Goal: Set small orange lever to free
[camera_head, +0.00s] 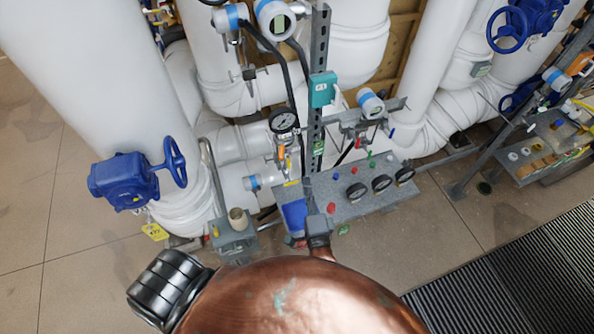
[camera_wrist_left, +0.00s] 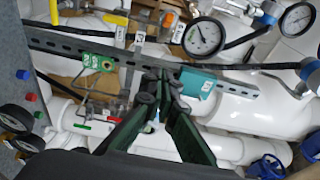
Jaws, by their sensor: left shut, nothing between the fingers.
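A small orange piece, which looks like the small orange lever (camera_head: 282,157), sits on the pipework below a round gauge, left of the upright steel strut. In the left wrist view the orange piece (camera_wrist_left: 168,19) is near the top, beside a white tag; its setting is too small to read. My left gripper (camera_wrist_left: 160,78) is shut and empty, its dark fingers pointing toward the strut between a green tag and a teal box. The orange piece is apart from the fingertips. In the head view the gripper (camera_head: 309,195) shows only partly, below the strut. My right gripper is out of view.
The strut (camera_head: 318,60) carries a teal box (camera_head: 322,90). A gauge (camera_head: 283,120) is beside it. A grey panel (camera_head: 340,203) with gauges and buttons lies low on the right. A blue valve (camera_head: 124,180) stands at left. Large white pipes crowd behind. Floor is open at far left.

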